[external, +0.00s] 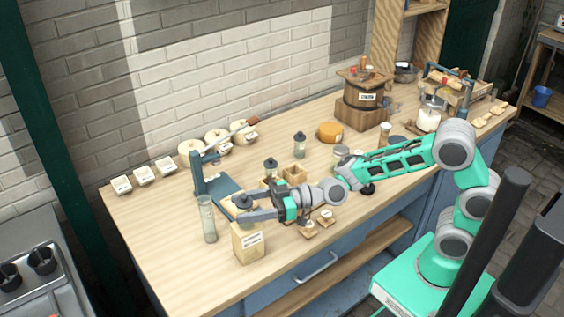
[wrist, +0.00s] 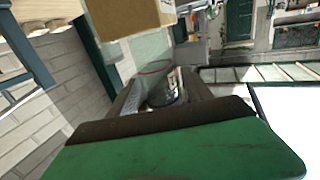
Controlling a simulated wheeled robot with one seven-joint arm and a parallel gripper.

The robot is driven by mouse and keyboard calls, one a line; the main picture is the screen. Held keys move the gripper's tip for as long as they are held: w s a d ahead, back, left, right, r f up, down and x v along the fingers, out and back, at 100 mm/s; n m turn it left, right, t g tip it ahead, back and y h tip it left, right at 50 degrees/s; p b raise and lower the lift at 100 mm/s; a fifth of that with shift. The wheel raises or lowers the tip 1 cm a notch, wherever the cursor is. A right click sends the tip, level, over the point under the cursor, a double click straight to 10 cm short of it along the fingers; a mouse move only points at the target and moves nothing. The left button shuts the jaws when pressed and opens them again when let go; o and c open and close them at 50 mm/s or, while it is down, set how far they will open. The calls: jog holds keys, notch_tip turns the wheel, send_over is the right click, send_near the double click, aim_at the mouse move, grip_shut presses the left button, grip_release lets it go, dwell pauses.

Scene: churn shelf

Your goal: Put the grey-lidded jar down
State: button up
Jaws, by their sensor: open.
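A jar with a dark grey lid (external: 243,201) is at my fingertips, just behind a labelled tan box. Its lower part is hidden by the box and a finger, so I cannot tell what it rests on. In the wrist view the jar (wrist: 167,90) appears tilted by the camera angle, between the two dark fingers. My gripper (external: 247,204) is open around the jar; it also shows in the wrist view (wrist: 165,98). Similar dark-lidded jars stand farther back (external: 299,144) and behind my gripper (external: 270,167).
The tan box (external: 249,245) and a tall clear glass cylinder (external: 207,219) stand close to the gripper. A blue stand (external: 198,178) is just behind. Small wooden blocks (external: 309,230) lie right of the box. The bench's left front (external: 165,245) is clear.

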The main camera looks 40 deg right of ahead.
jog(key=b+v, duration=0.3)
jog(key=v, duration=0.9)
